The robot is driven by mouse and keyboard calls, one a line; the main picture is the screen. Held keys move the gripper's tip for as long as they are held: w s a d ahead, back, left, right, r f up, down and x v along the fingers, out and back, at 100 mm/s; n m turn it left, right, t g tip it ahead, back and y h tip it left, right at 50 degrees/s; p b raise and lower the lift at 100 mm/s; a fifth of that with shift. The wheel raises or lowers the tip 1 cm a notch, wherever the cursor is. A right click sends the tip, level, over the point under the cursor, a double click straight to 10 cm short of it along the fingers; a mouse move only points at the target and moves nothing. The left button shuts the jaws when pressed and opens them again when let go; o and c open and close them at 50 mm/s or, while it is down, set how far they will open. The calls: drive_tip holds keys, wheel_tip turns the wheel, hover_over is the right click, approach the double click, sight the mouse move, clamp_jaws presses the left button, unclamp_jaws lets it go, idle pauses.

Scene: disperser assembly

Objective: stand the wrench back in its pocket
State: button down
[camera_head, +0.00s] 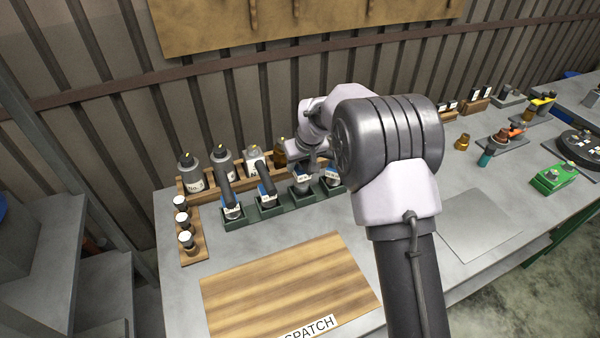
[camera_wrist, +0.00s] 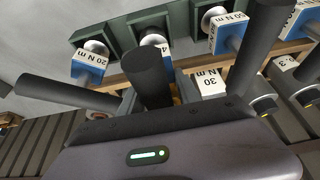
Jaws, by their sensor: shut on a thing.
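A wrench with a dark handle (camera_wrist: 148,78) and a blue-and-white label stands in my gripper's grasp, its handle pointing back toward the wrist camera. My gripper (camera_wrist: 155,100) is shut on this handle. In the head view the gripper (camera_head: 303,163) is over the right part of the green pocket rack (camera_head: 283,207), partly hidden by my arm. The held wrench's lower end is at a pocket (camera_wrist: 150,22); I cannot tell whether it is seated. Other wrenches stand in neighbouring pockets, one left (camera_wrist: 88,66) and one right (camera_wrist: 230,32) in the wrist view.
A wooden rack with grey bottles (camera_head: 193,176) stands right behind the pockets. A small wooden holder with round-topped items (camera_head: 186,240) is at the left. The wooden dispatch board (camera_head: 290,280) in front is bare. A green device (camera_head: 553,179) sits far right.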

sight(307, 161)
wheel_tip(307, 161, down, 3)
drive_tip(key=shift+f+b, duration=0.2)
drive_tip(key=shift+b, duration=0.25)
drive_tip(key=shift+d+r, duration=0.1)
drive_tip(key=shift+r, duration=0.1)
drive_tip(key=shift+f, duration=0.15)
drive_tip(key=c, duration=0.8)
unclamp_jaws()
drive_tip(key=shift+s, duration=0.1)
drive_tip(key=shift+c, duration=0.2)
drive_tip(key=p+v, duration=0.3)
drive_tip(key=v, duration=0.9)
drive_tip(key=s+d+r+m, duration=0.3)
drive_tip(key=s+d+r, duration=0.1)
drive_tip(key=s+r, duration=0.55)
drive_tip(key=s+d+r+m, duration=0.2)
drive_tip(key=s+m, duration=0.1)
drive_tip(key=s, duration=1)
drive_tip(key=s+d+r+m+t, duration=0.1)
drive_tip(key=s+d+m, duration=0.1)
drive_tip(key=s, duration=1.1)
drive_tip(key=shift+s+r+m, duration=0.2)
drive_tip(key=shift+r+m, duration=0.2)
drive_tip(key=shift+m, duration=0.1)
